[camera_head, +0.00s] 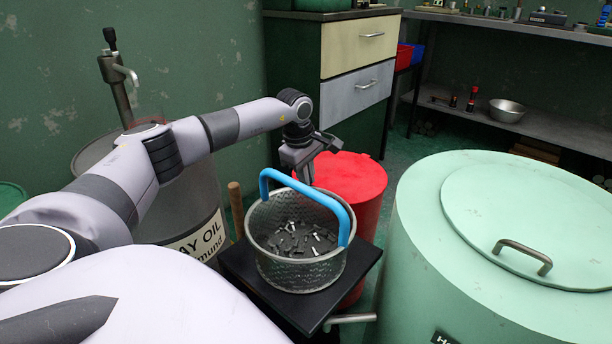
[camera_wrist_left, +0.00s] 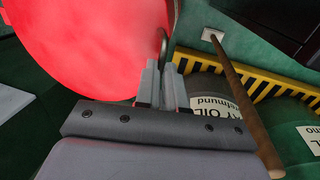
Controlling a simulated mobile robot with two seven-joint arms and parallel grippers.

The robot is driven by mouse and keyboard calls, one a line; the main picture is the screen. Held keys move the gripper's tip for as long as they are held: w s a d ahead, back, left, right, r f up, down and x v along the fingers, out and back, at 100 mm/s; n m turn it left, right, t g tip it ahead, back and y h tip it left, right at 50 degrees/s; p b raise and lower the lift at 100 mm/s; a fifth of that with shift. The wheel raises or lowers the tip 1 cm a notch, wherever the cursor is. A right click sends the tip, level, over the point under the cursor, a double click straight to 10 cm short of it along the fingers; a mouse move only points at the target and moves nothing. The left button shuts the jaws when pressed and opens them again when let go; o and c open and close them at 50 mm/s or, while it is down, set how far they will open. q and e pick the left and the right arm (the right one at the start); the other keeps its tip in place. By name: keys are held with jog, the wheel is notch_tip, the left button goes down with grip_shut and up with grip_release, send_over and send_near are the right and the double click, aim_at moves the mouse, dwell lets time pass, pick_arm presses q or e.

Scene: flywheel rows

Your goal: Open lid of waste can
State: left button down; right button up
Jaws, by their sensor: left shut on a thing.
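The red waste can (camera_head: 365,215) stands behind the metal basket, with its round red lid (camera_head: 350,175) on top. The lid's red face fills the upper left of the left wrist view (camera_wrist_left: 85,45). My left gripper (camera_head: 308,178) reaches down at the lid's left edge. In the left wrist view its fingers (camera_wrist_left: 162,82) are shut on the lid's thin dark handle (camera_wrist_left: 164,42) at the rim. I cannot tell whether the lid is raised at all. My right gripper is out of view.
A metal basket (camera_head: 300,272) with a blue handle (camera_head: 345,222) and small metal parts sits on a black platform (camera_head: 355,280) before the can. A large pale green drum (camera_head: 415,250) stands right. An oil drum (camera_head: 205,235) and wooden stick (camera_head: 236,205) stand left; drawers (camera_head: 355,90) behind.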

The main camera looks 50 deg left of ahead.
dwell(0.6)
pick_arm(q)
jog(key=shift+r+p, duration=0.3)
jog(key=shift+p, duration=0.05)
jog(key=w+r+p, duration=0.6)
jog(key=r+p, duration=0.4)
jog(key=r, duration=0.2)
jog(key=shift+a+r, duration=0.15)
jog(key=shift+a, duration=0.05)
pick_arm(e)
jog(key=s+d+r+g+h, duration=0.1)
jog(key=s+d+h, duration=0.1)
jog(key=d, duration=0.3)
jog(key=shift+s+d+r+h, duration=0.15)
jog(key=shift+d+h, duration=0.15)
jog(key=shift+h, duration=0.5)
pick_arm(q)
jog(key=shift+f, duration=0.2)
